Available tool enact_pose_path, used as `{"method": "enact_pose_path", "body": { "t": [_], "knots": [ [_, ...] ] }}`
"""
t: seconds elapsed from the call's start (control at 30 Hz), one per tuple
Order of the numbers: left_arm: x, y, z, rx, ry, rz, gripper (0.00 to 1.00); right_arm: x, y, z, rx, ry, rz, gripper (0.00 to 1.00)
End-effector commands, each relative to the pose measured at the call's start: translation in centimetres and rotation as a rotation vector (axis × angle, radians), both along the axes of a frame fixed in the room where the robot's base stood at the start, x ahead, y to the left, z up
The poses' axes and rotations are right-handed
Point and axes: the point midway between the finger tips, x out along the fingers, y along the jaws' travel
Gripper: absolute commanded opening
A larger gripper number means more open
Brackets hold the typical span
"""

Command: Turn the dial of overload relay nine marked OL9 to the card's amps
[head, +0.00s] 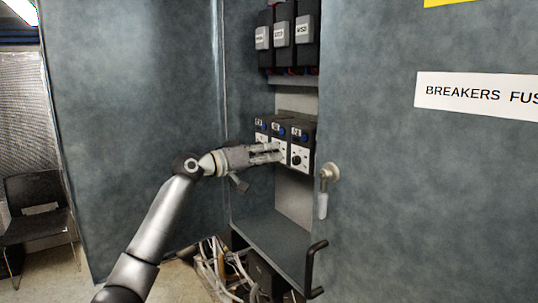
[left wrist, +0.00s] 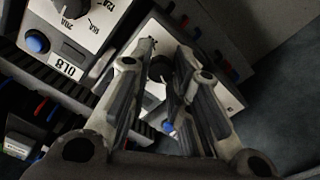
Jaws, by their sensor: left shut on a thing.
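Several overload relays stand in a row inside the open cabinet, with white faces, black dials and blue buttons. My left gripper (head: 282,153) reaches in from the left and is shut on the black dial (left wrist: 160,68) of the middle relay (head: 279,131). This relay (left wrist: 152,40) also shows between the fingers in the left wrist view, its label hidden. The relay beside it (left wrist: 95,38) is marked OL8 there, with 20A, 16A and 12A around its dial; in the head view it appears to be the right one (head: 303,140). No amps card is readable. My right gripper is not in view.
Grey modules (head: 283,33) hang above the relays. A shelf (head: 270,240) lies below, with loose cables (head: 222,268) at the floor. The cabinet door with a handle (head: 325,185) and "BREAKERS FUS" sign (head: 475,91) borders the right. A black chair (head: 36,205) stands far left.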

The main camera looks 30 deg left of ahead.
Motion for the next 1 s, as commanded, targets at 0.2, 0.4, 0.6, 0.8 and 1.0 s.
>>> {"method": "enact_pose_path", "body": {
  "t": [0.2, 0.4, 0.6, 0.8, 1.0],
  "knots": [
    [0.0, 0.0, 0.0, 0.001, -0.001, 0.001, 0.38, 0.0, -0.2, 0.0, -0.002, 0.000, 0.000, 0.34],
    [0.0, 0.0, 0.0, 0.001, 0.000, 0.000, 0.42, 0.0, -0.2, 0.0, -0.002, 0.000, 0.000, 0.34],
    [-0.3, 0.2, 0.0, 0.001, 0.000, 0.001, 0.42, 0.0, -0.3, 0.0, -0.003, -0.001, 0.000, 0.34],
    [-2.5, 1.2, -0.1, 0.004, 0.001, 0.002, 0.42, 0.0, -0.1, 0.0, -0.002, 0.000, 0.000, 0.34],
    [-6.2, 2.6, -0.2, 0.004, 0.002, 0.002, 0.42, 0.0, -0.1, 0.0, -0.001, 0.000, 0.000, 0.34]
  ]
}}
